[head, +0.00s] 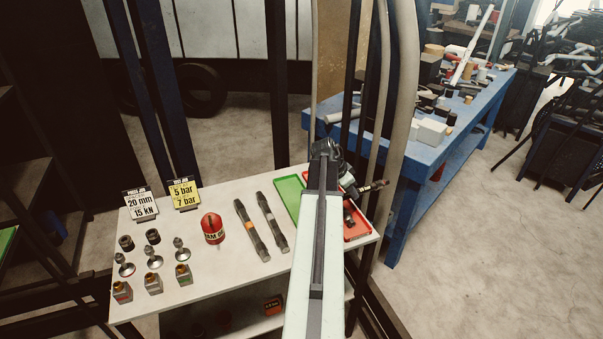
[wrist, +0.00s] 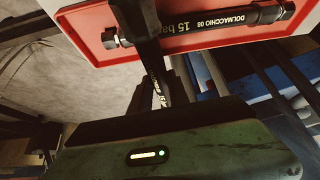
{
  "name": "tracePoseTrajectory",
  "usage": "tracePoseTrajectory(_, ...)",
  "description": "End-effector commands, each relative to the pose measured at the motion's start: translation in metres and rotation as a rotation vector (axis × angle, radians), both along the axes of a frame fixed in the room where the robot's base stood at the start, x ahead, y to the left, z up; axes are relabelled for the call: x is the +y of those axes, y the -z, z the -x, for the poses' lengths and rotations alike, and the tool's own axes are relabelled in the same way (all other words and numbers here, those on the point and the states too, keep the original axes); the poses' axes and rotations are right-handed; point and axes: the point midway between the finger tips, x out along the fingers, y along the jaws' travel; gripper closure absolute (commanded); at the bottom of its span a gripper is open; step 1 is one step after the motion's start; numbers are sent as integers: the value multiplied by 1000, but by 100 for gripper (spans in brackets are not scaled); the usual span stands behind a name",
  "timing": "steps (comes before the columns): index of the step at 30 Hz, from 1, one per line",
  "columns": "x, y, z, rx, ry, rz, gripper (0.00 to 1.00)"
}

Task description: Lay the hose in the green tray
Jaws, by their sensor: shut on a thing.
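My gripper (head: 332,158) is shut on a dark hose over the right end of the white table. The hose (head: 366,188) sticks out to the right of my gripper, with a coppery end. In the wrist view a strip with pale lettering (wrist: 160,92) shows by my dark fingers (wrist: 146,25); most of it is hidden. The green tray (head: 288,192) lies left of my arm, partly covered by it; its visible part is empty. A black hose marked 15 bar (wrist: 235,21) with metal ends lies in the red tray (wrist: 85,22).
The red tray (head: 362,230) is right of my arm. Two dark bars (head: 250,230), a red can (head: 213,228), small fittings and two signs (head: 184,193) stand on the white table (head: 200,280). Upright posts and hanging hoses (head: 405,90) are close behind. A blue bench (head: 430,150) is at right.

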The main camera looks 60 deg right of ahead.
Motion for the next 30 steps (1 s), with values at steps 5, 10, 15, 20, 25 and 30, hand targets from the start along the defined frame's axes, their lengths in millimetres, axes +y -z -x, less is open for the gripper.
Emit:
tracePoseTrajectory(5,10,-13,-7,-3,-127,-4,100)
tracePoseTrajectory(10,37,-42,-45,-7,-549,-12,100)
tracePoseTrajectory(15,63,-69,-90,-6,-1022,-11,100)
tracePoseTrajectory(20,81,-86,-121,-3,-1343,-4,100)
tracePoseTrajectory(25,90,-91,-134,-2,-1489,1,100)
tracePoseTrajectory(30,91,-88,-134,-1,-1501,1,100)
